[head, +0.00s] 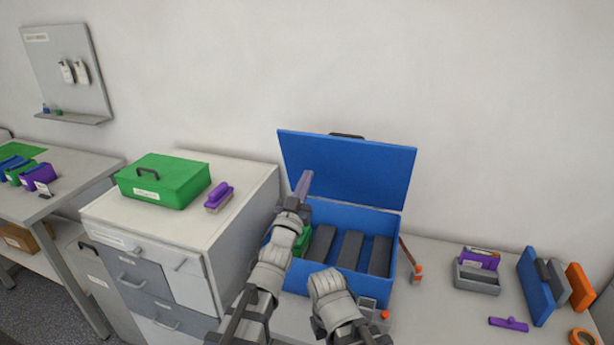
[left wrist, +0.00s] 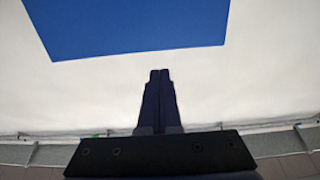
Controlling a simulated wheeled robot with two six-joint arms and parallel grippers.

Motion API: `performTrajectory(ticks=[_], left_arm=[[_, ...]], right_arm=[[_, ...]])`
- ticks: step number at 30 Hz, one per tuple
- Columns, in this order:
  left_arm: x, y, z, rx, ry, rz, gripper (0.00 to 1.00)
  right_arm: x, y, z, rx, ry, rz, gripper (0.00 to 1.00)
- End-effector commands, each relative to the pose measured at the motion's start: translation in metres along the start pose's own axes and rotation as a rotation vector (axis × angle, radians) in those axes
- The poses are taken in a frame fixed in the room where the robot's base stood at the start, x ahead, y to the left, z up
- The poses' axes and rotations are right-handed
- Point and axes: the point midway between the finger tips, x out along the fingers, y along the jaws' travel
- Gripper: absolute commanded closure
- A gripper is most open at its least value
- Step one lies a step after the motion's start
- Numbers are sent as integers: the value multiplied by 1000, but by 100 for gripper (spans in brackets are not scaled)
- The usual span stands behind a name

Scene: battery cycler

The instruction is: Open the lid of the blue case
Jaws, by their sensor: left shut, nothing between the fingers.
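The blue case (head: 339,283) stands on the worktop. Its blue lid (head: 360,168) is raised and leans back near the wall, with a dark handle on its top edge. Several dark grey blocks and a green item lie inside. My left gripper (head: 304,184) is shut and empty, pointing up in front of the lid's left part; I cannot tell whether it touches the lid. In the left wrist view its dark fingers (left wrist: 158,95) are together, and the blue lid (left wrist: 130,28) shows above, apart from the tips. Of my right arm only a pale part shows.
A green case (head: 165,185) and a purple-handled brush (head: 218,197) sit on the cabinet (head: 178,227) at left. An orange-tipped tool (head: 415,270), a grey bin (head: 477,281) and an upright blue panel (head: 534,287) stand right of the case. A purple tool lies nearby.

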Motion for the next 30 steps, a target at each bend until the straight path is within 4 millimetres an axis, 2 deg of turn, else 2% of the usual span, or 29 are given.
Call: performTrajectory(ticks=[1,12,18,22,30], left_arm=[[11,0,-1,0,0,0,100],[85,0,-2,0,-1,0,100],[116,0,-1,0,-1,-1,100],[123,0,0,0,-1,-1,100],[122,0,0,0,-1,-1,100]], right_arm=[[-5,0,0,0,0,0,100],[-31,3,2,0,0,0,100],[-41,4,2,0,0,0,100],[-42,4,2,0,0,0,100],[-42,4,2,0,0,0,100]])
